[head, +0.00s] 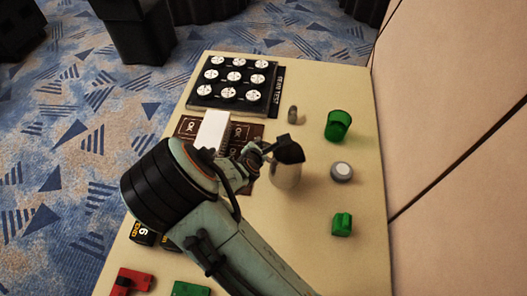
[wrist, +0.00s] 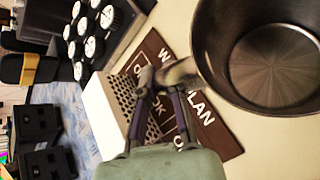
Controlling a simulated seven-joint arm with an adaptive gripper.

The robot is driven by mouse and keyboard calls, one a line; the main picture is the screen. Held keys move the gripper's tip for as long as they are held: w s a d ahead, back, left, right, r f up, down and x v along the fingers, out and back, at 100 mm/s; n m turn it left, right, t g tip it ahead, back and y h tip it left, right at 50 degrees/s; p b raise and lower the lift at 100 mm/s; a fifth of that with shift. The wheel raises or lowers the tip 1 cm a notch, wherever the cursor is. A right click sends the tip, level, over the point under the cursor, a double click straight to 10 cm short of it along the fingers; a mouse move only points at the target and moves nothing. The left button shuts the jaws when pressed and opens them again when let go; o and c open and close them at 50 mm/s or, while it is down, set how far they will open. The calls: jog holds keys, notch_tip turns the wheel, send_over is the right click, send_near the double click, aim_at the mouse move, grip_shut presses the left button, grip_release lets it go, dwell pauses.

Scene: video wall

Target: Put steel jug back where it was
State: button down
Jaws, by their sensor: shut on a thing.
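The steel jug (head: 287,175) is right of my gripper in the head view, roughly upright, with its dark mouth up. In the wrist view the steel jug (wrist: 240,95) fills the upper right, and its empty inside and round bottom show. My gripper (wrist: 166,78) is shut on the jug's handle, at the jug's left side. In the head view my gripper (head: 257,152) is partly hidden by its own links. I cannot tell whether the jug's base touches the table.
A brown lettered board (head: 190,127) and white box (head: 213,130) lie left, below a black dial panel (head: 232,80). A small grey object (head: 293,115), green cup (head: 338,125), round grey-white piece (head: 341,172) and green block (head: 342,224) stand right. A wall borders the table's right.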

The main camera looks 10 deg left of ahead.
jog(key=shift+f, duration=1.3)
jog(key=c, duration=1.2)
grip_release()
jog(key=shift+f, duration=0.15)
